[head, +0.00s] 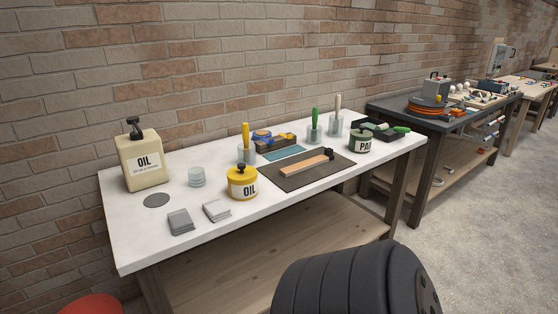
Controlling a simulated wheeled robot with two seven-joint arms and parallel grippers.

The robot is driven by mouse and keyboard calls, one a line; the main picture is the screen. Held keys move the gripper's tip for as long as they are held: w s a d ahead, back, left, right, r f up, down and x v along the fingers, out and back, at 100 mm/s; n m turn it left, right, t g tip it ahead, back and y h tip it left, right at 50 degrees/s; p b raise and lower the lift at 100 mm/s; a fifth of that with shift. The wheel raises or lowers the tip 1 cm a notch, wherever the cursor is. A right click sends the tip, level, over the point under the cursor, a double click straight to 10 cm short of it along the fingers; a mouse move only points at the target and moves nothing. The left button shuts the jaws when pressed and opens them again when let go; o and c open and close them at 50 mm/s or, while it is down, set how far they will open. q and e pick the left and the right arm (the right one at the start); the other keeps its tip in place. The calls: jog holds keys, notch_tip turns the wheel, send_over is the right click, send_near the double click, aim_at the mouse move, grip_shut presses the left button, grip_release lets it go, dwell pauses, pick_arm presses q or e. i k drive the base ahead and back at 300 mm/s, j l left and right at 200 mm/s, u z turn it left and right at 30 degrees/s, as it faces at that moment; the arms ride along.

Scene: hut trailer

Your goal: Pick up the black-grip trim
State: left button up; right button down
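A long, flat, light wooden strip with a black block at its right end, which looks like the black-grip trim (305,163), lies on a dark mat (290,181) on the white-topped workbench (135,240). The black block (329,154) sits near the mat's back right part. Nothing visible covers the strip. Neither gripper shows in the head view.
Near the mat stand a yellow oil tin (242,188), a dark green tin (361,144) and cups holding yellow-, green- and pale-handled tools. A large oil bottle (145,160) and grey pads (180,222) are farther left. The bench's front right top is clear. A brick wall runs behind.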

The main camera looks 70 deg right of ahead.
aim_at(291, 170)
jog(key=z, duration=2.4)
jog(key=i+l, duration=0.1)
jog(key=l, duration=0.1)
